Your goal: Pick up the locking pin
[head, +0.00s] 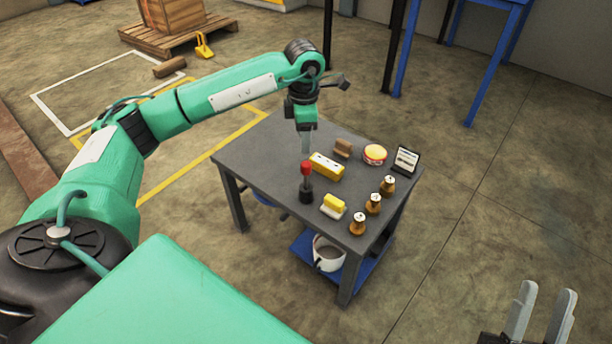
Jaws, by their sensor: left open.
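A small upright piece with a red top and a black base (306,182) stands on the dark grey table (262,150); it looks like the locking pin. My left gripper (306,150) points down just above its red top. The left gripper is open, though its fingers overlap in this view. Whether the fingers touch the red top cannot be told. My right gripper (541,312) is at the bottom right, away from the table, with its two grey fingers apart and nothing between them.
On the table are a yellow block (327,166), a brown block (343,147), a round tin (374,154), a small black-framed sign (405,160), a yellow-and-white block (333,206) and three brown weights (373,204). A white bucket (328,254) stands on the lower shelf.

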